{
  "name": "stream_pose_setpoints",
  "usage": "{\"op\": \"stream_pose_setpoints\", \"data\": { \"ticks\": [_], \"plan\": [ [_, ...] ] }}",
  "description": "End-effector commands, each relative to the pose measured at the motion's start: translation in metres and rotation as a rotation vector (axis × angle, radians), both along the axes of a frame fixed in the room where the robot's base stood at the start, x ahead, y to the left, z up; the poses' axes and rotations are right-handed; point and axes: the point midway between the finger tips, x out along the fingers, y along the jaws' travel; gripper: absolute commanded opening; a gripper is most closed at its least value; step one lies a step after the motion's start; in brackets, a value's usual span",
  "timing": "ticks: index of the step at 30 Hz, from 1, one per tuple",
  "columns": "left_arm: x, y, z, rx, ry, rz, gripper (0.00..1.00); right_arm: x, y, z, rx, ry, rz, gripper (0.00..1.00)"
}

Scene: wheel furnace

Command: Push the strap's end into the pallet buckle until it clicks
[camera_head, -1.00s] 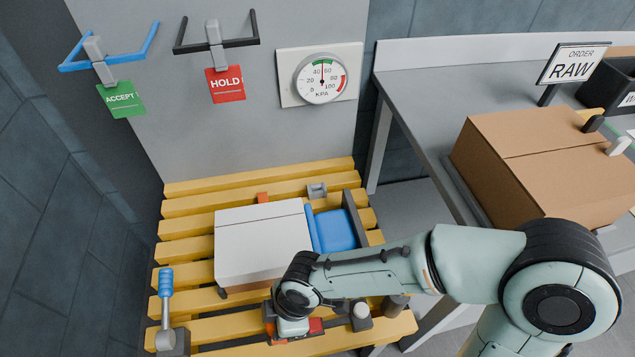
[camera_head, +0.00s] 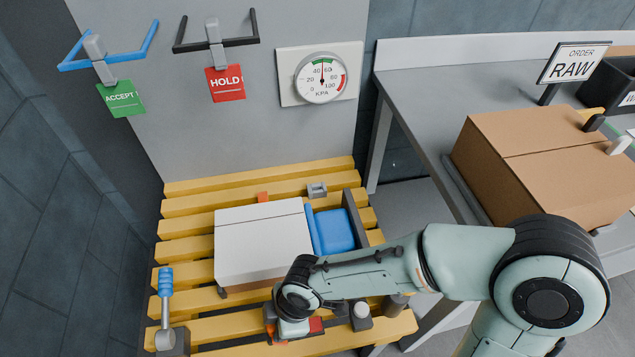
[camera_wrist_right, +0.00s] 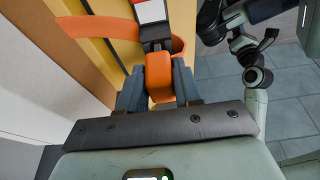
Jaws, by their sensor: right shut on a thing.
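My right gripper (camera_wrist_right: 158,88) is shut on an orange block, the strap's end (camera_wrist_right: 159,76), in the right wrist view. A dark buckle piece (camera_wrist_right: 155,34) with a white and red top lies directly beyond the block. They look close or touching; I cannot tell how deep the end sits. My left gripper is not in view.
A white box (camera_head: 262,242) and a blue item (camera_head: 334,231) lie on the yellow slatted pallet (camera_head: 190,249). A blue-handled lever (camera_head: 166,283) stands at front left. A grey bench (camera_head: 425,110) with a brown carton (camera_head: 540,150) is at right. The gauge (camera_head: 320,78) hangs behind.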

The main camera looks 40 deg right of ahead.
Motion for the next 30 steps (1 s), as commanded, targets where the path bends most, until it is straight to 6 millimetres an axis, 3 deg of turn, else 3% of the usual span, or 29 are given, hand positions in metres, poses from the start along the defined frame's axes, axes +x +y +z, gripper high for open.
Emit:
{"op": "stream_pose_setpoints", "data": {
  "ticks": [30],
  "plan": [
    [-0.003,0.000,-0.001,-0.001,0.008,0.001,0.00,0.000,0.000,-0.014,0.000,0.000,-0.001,0.00]
  ]
}}
